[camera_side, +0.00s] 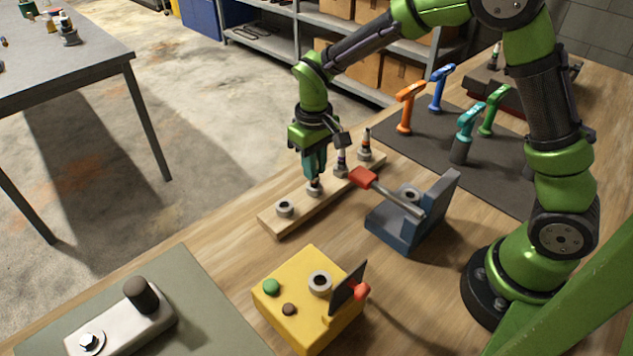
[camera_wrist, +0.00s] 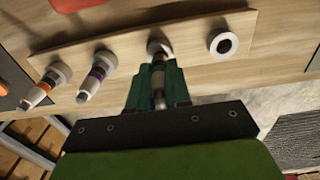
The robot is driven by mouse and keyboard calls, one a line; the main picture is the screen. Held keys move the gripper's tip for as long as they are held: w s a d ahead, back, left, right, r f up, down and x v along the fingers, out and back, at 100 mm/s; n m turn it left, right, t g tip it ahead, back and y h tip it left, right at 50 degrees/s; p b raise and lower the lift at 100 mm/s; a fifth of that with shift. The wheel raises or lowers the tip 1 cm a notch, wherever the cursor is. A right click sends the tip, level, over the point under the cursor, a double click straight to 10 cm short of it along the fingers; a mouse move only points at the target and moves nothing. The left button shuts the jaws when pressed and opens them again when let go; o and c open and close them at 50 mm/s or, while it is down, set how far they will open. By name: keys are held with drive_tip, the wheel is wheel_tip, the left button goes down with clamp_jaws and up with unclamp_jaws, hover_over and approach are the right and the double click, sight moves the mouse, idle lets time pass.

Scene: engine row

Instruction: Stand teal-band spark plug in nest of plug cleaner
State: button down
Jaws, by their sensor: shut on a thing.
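My gripper (camera_side: 315,172) has dark teal fingers, shut on a spark plug over the wooden rack. This plug (camera_wrist: 158,78) shows between the fingers in the wrist view; its lower end is at a rack socket (camera_side: 314,188). I cannot tell whether it is seated or just clear of the socket. The fingers cover most of it, so its band colour is not clear. The yellow box (camera_side: 290,300) looks like the plug cleaner. Its grey ring-shaped nest (camera_side: 320,281) is empty, with a dark flap and red knob to the right.
The rack (camera_side: 330,193) also holds a purple-band plug (camera_wrist: 97,80), an orange-band plug (camera_wrist: 42,92) and an empty socket (camera_side: 285,208). A blue-grey fixture (camera_side: 410,222) with a red-handled lever (camera_side: 362,178) stands close right of the rack. Bare wood lies between rack and yellow box.

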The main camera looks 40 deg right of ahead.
drive_tip(key=r, duration=0.7)
drive_tip(key=shift+a+r, duration=0.2)
drive_tip(key=shift+r, duration=0.2)
drive_tip(key=s+a+r+n, duration=0.3)
drive_tip(key=s+a, duration=0.6)
drive_tip(key=a, duration=0.3)
drive_tip(key=s+a+m, duration=0.3)
drive_tip(key=s+a, duration=0.1)
drive_tip(key=s, duration=0.6)
drive_tip(key=shift+a+f, duration=0.2)
drive_tip(key=shift+a, duration=0.1)
drive_tip(key=shift+f, duration=0.15)
drive_tip(key=shift+f, duration=3.5)
